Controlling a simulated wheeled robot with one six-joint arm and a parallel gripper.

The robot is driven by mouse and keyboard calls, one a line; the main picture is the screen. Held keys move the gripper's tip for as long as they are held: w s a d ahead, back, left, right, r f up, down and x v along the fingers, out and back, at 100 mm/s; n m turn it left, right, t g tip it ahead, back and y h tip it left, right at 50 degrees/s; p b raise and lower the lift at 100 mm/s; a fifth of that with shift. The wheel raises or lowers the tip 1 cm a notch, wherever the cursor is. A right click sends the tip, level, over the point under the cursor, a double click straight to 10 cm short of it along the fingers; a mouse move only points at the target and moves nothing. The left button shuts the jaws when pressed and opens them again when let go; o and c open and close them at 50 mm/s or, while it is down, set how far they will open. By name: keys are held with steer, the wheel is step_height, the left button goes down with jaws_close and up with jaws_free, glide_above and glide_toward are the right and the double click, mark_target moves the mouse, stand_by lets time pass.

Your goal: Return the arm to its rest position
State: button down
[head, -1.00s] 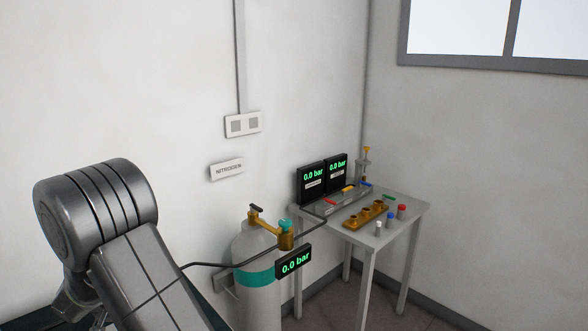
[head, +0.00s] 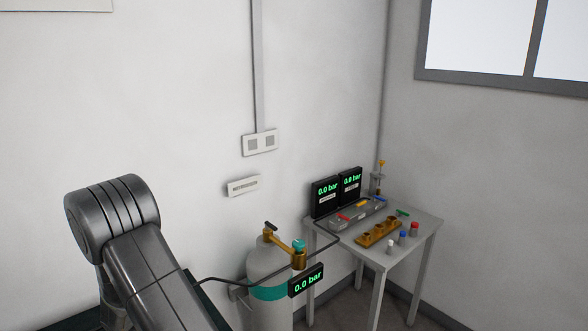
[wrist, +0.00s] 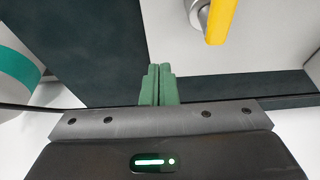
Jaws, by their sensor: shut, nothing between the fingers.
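My gripper (wrist: 158,84) shows in the wrist view with its two green fingers pressed together and nothing between them. It is shut and empty. Past the fingertips lie a dark surface, a pale panel and part of a yellow bar (wrist: 221,20) on a round metal fitting. My arm shows at the lower left of the head view, folded at a thick ribbed joint. The gripper itself is out of the head view.
A gas cylinder (head: 268,311) with a teal band and a 0.0 bar display (head: 306,281) stands right of my arm. Behind it, a small table (head: 424,228) holds two displays, a valve manifold (head: 352,217), a brass block (head: 378,233) and small capped vials. A dark hose runs from the cylinder.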

step_height(320, 180, up, 8)
steer(key=p, duration=0.1)
steer(key=shift+s+d, duration=0.25)
steer(key=shift+s, duration=0.05)
steer(key=shift+d, duration=0.15)
